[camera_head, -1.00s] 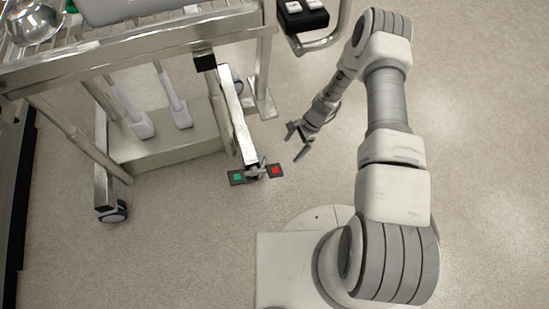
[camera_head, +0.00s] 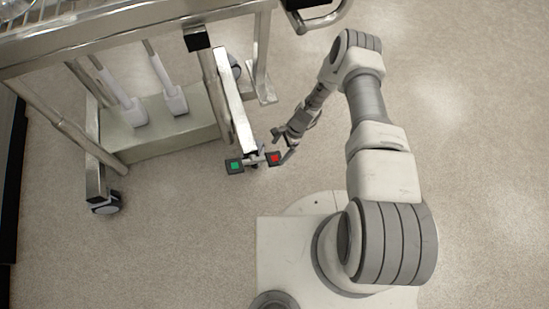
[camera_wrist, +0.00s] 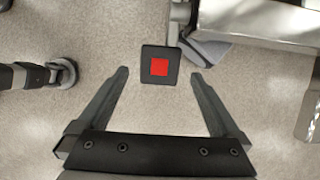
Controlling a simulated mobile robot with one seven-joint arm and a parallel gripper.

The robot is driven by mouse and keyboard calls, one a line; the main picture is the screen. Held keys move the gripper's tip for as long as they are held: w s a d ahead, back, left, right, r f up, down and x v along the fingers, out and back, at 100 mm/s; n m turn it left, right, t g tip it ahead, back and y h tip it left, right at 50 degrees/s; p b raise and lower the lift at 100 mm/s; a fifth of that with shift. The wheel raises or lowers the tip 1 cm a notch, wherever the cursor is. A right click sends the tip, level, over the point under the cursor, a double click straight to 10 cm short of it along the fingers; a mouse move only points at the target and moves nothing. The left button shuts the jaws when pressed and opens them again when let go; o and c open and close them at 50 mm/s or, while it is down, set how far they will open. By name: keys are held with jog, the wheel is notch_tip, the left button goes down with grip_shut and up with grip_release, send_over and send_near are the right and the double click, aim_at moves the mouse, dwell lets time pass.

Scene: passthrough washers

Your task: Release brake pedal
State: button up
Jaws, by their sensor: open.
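The brake pedal is a short bar at the foot of the metal cart, with a green-marked pad (camera_head: 235,166) on its left end and a red-marked pad (camera_head: 274,159) on its right end. My gripper (camera_head: 282,145) is beside the red pad in the head view, low over the floor. In the wrist view my gripper (camera_wrist: 160,82) is open, and the red pad (camera_wrist: 160,65) shows between and just beyond its fingertips. The fingers look apart from the pad; whether they are at its height I cannot tell. The green pad is not in the wrist view.
The metal cart frame (camera_head: 140,36) stands at the upper left on casters, one of them (camera_head: 106,203) at the left. A beam (camera_head: 235,100) runs down to the pedal. A caster (camera_wrist: 62,73) also shows in the wrist view. Floor to the right is clear.

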aim_at(273, 158)
jog(key=b+x, duration=0.1)
jog(key=x, duration=0.4)
jog(key=shift+a+f+b, duration=0.15)
jog(key=shift+f+b, duration=0.1)
jog(key=shift+b, duration=0.05)
grip_shut()
